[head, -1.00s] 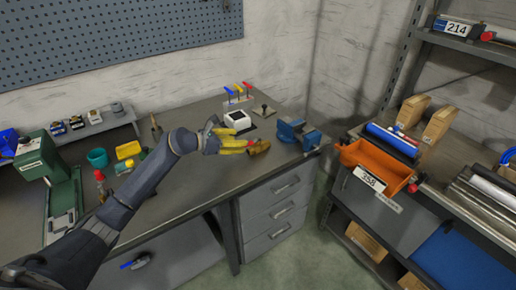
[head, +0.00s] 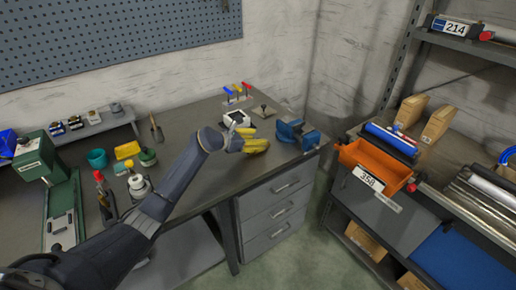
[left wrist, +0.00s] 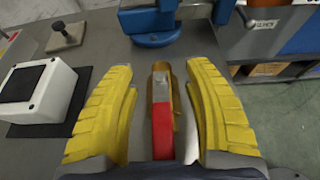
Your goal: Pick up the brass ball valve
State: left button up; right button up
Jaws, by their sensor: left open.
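The brass ball valve (left wrist: 162,70) shows in the left wrist view as a brass body with a long red lever (left wrist: 163,130). It lies on the grey bench top between the two yellow fingers of my left gripper (head: 255,145), which is open. In the left wrist view a gap shows between the valve and each finger of the gripper (left wrist: 160,72). In the head view the fingers hide the valve. My right gripper is in neither view.
A white box with a dark top (head: 236,118) stands close behind the gripper, and a blue vise (head: 297,134) is clamped to its right. A small plate with a knob (left wrist: 67,36) lies behind. Coloured-handled tools (head: 238,92) stand at the back.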

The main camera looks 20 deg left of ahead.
pick_arm(q)
jog(key=shift+w+d+f, duration=0.2)
jog(key=shift+w+d, duration=0.05)
jog(key=shift+w, duration=0.05)
grip_shut()
dwell(0.3)
dwell(0.4)
